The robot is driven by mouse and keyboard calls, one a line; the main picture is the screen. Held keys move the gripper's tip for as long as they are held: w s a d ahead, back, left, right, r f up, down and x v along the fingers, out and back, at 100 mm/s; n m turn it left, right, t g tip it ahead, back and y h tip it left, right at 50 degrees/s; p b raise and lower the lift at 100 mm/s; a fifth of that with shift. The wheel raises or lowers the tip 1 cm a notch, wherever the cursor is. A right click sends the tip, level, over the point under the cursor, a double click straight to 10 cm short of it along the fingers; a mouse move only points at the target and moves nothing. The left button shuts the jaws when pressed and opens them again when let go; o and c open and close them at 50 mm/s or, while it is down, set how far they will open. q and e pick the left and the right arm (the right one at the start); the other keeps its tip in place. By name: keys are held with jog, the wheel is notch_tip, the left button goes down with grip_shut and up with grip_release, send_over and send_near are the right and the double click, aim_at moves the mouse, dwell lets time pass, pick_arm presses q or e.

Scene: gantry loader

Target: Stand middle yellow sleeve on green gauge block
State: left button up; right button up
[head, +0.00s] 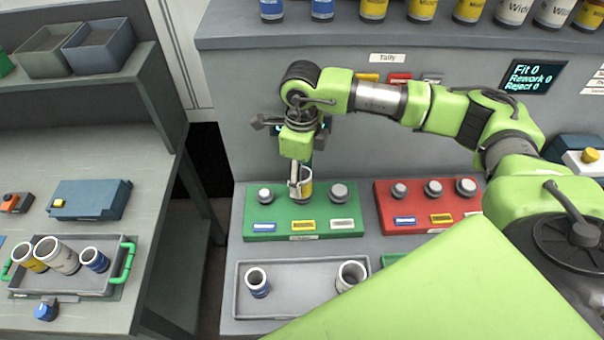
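The green gauge block (281,213) lies on the grey bench, with a blue, a yellow and a white label along its front. Grey plugs show at its left and right; its middle position is hidden behind the yellow sleeve. The yellow sleeve (307,188), white with a yellow band, is upright at the block's middle, above the yellow label. My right gripper (300,184) points down there, its fingers at the sleeve's wall, and looks shut on it. I cannot tell whether the sleeve's bottom touches the block. My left gripper is not in view.
A red gauge block (384,210) with grey plugs stands to the right. A grey tray (310,281) in front holds a blue-banded and another sleeve. On the left bench, a tray (92,282) with green handles holds several sleeves. More sleeves stand on the back shelf.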

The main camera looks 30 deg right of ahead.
notch_tip(320, 180, up, 12)
dwell(0.6)
dwell(0.5)
